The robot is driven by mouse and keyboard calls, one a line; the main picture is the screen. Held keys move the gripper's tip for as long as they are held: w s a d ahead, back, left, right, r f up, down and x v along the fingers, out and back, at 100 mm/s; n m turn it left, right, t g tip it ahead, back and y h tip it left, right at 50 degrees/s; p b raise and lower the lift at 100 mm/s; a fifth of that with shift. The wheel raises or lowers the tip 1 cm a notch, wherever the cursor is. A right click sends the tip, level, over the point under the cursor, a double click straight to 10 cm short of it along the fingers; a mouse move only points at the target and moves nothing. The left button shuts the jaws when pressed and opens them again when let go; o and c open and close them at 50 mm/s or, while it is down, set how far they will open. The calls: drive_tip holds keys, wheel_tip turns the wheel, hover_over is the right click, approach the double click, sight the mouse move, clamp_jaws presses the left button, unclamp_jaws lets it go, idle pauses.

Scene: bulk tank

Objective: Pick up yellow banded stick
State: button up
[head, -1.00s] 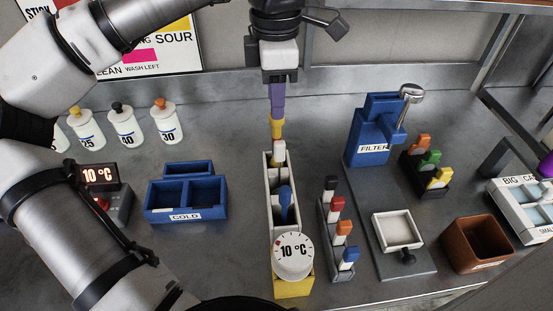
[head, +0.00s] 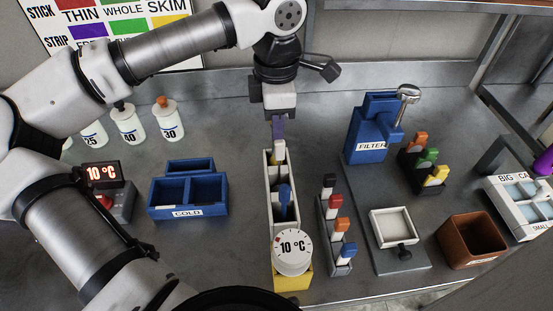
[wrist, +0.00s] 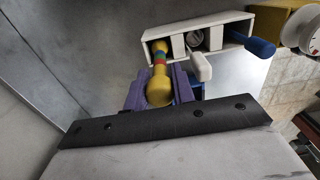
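The yellow banded stick (wrist: 158,88) has a rounded yellow end and blue, red and green bands near its middle, seen in the wrist view. Its other end goes into a slot of the white rack (wrist: 160,33). In the head view only a little yellow of the stick (head: 279,144) shows at the rack's far end. My gripper (wrist: 160,88) has its purple fingers on either side of the yellow end and looks open. In the head view my gripper (head: 278,134) points down just above the rack (head: 268,200).
A white stick (wrist: 201,67) and a blue stick (head: 285,197) stand in the same rack, close by. A blue COLD bin (head: 187,213) is left; a blue FILTER stand (head: 372,130) is right.

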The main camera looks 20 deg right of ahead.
clamp_jaws()
drive_tip(key=shift+r, duration=0.15)
